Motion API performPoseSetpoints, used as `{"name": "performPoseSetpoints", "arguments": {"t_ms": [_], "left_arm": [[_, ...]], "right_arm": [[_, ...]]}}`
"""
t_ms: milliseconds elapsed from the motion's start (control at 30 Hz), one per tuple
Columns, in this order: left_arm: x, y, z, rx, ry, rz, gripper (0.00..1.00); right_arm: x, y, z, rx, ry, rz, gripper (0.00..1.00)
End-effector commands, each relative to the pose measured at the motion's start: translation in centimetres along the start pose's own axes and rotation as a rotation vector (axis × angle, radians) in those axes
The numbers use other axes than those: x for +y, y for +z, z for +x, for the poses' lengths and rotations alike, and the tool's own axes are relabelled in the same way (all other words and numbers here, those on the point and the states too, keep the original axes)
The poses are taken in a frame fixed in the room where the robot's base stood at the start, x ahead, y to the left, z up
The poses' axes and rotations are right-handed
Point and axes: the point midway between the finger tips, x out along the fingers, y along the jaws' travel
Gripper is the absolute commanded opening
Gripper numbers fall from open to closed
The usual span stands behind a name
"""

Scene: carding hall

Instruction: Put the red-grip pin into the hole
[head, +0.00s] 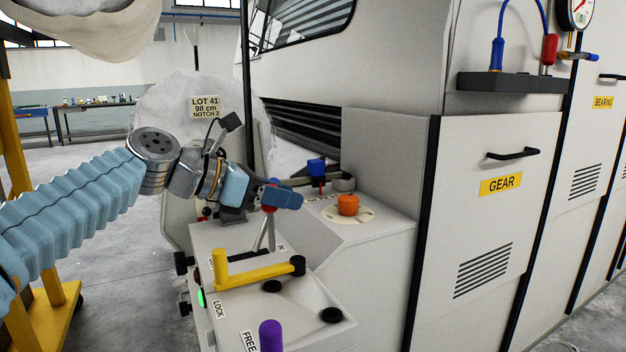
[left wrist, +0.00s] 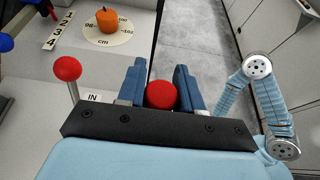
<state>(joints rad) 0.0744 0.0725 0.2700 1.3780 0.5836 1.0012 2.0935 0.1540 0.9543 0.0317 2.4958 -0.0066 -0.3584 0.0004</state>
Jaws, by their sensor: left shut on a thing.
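My left gripper (head: 283,198) reaches in from the left above the white machine ledge, its blue fingers shut on a round red grip. In the left wrist view, the red grip (left wrist: 161,95) sits between the fingers (left wrist: 159,88); I take it as the red-grip pin. Its shank is hidden there. A second red ball on a metal rod (left wrist: 67,68) stands left of the fingers, near an IN label. On the ledge, two dark round spots (head: 272,286) (head: 332,315) look like holes; I cannot tell which is the pin's. My right gripper is out of view.
A yellow lever (head: 258,273) lies across the ledge beside the LOCK label. A purple grip (head: 271,336) stands near the FREE label. An orange knob (head: 347,204) sits on a dial behind. The GEAR cabinet (head: 480,220) closes off the right. My right arm shows in the wrist view.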

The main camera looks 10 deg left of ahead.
Motion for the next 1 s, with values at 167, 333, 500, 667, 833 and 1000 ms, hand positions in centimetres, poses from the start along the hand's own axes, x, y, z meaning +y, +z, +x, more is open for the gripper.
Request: {"name": "performPoseSetpoints", "arguments": {"t_ms": [167,333,500,667,833,1000], "left_arm": [[0.1,-0.4,-0.3,-0.001,0.0,0.004,0.04],[0.1,-0.4,-0.3,-0.001,0.0,0.003,0.04],[0.1,-0.6,-0.2,-0.001,0.0,0.003,0.04],[0.1,-1.5,0.2,0.0,0.0,0.003,0.04],[0.1,-3.0,0.8,0.0,0.0,0.001,0.04],[0.1,-4.7,1.5,0.0,0.0,0.003,0.04]], "right_arm": [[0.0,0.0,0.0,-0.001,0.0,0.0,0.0],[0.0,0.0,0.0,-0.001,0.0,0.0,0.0],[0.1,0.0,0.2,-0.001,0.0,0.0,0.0],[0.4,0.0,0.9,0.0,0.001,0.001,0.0],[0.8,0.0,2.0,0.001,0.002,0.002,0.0],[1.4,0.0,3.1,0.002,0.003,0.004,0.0]]}}
